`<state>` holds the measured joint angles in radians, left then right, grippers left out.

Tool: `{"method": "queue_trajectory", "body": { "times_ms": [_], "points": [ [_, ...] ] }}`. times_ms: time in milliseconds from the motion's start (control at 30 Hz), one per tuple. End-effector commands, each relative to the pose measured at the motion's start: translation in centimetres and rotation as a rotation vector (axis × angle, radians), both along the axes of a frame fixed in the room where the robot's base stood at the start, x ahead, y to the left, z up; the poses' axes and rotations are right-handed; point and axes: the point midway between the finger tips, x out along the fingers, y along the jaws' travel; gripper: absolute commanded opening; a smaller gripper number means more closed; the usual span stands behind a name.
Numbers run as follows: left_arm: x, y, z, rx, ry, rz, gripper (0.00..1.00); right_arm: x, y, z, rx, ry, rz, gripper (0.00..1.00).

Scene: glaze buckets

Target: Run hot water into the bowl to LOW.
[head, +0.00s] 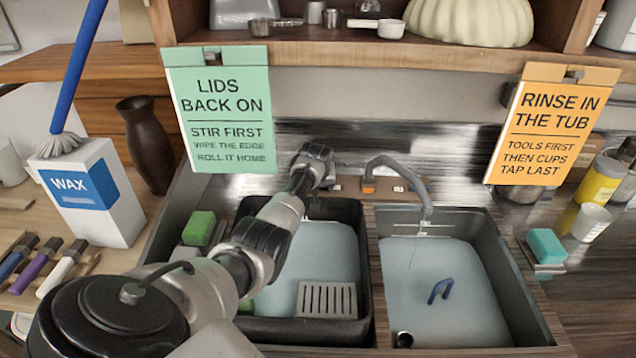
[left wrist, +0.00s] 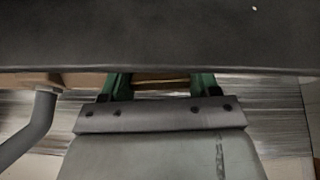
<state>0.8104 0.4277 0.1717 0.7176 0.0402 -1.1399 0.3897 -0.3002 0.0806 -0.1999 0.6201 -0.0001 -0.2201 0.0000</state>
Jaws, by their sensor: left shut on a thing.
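The grey spout (head: 412,172) arches over the right sink bowl (head: 470,222), and a thin pale line hangs below its tip. The bowl looks pale blue-grey inside; I cannot tell the water level or read a LOW mark. A blue handle-shaped thing (head: 440,290) is in it, and a dark round fitting (head: 404,339) is at its front left. My left arm reaches over the left bowl to the back ledge. In the left wrist view my left gripper (left wrist: 160,84) has green fingers shut on a brownish-gold part, probably a tap handle. The head view hides this hold. My right gripper is not seen.
The dark left bowl (head: 368,250) holds a slotted grey plate (head: 327,299). A green sponge (head: 199,228) is left of it, and a teal sponge (head: 547,245) is right of the sink. A WAX box (head: 118,215) stands left. Two signs hang from the shelf (head: 350,46).

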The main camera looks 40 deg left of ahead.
Motion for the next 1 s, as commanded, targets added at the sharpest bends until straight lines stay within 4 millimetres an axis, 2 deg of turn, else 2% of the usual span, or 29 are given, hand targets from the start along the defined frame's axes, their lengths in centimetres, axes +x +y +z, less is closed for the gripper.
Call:
{"method": "queue_trajectory", "body": {
  "times_ms": [300, 767, 800, 933, 1000],
  "points": [
    [-0.03, 0.03, 0.01, 0.046, 0.042, -0.083, 0.38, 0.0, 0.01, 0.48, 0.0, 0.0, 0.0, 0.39],
    [-0.02, 0.03, -0.02, 0.054, 0.046, -0.094, 0.38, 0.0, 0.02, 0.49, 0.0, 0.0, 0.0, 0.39],
    [-0.02, 0.03, -0.02, 0.054, 0.046, -0.094, 0.68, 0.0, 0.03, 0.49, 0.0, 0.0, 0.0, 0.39],
    [-0.01, 0.03, -0.02, 0.053, 0.045, -0.092, 0.87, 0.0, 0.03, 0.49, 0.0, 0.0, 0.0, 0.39],
    [-0.01, 0.03, -0.02, 0.053, 0.044, -0.093, 0.87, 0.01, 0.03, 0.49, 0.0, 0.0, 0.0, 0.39]
  ]
}}
